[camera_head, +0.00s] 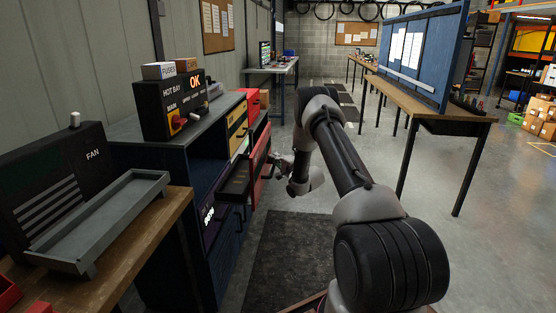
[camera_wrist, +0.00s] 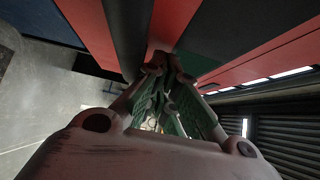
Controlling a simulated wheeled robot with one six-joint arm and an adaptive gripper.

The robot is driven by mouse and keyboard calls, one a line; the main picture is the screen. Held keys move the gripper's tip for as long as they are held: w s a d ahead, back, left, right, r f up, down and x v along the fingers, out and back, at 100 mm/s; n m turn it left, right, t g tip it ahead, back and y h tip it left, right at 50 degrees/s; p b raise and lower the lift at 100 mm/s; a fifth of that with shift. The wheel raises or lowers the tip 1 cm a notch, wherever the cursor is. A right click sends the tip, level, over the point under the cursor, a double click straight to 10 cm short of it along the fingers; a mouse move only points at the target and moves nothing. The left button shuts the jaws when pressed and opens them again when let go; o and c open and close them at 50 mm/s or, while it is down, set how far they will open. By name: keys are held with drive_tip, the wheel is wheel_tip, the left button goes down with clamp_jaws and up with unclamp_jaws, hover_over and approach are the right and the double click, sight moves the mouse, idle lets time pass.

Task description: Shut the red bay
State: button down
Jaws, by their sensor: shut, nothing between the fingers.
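The cabinet (camera_head: 130,128) has a red front panel (camera_head: 260,150) that stands out from its face, below another red front (camera_head: 252,104). The panel's inner side and any handle are hard to make out. My gripper (camera_head: 274,160) is at the right side of this panel, very near it; I cannot tell whether it touches. In the wrist view my gripper (camera_wrist: 165,68) is shut and empty, with its fingertips close to red surfaces (camera_wrist: 175,20) and dark strips between them.
A dark drawer (camera_head: 235,180) stands pulled out just left of the red panel. A yellow front (camera_head: 237,122) is above it. The hot bay box (camera_head: 170,105) reads OK on top of the cabinet. A dark mat (camera_head: 295,255) lies on the floor, and a workbench (camera_head: 430,100) is at right.

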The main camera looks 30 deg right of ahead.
drive_tip(key=shift+a, duration=0.15)
drive_tip(key=w+a, duration=0.6)
drive_tip(key=a, duration=0.3)
drive_tip(key=w+a, duration=0.7)
drive_tip(key=a, duration=0.3)
drive_tip(key=shift+s, duration=0.1)
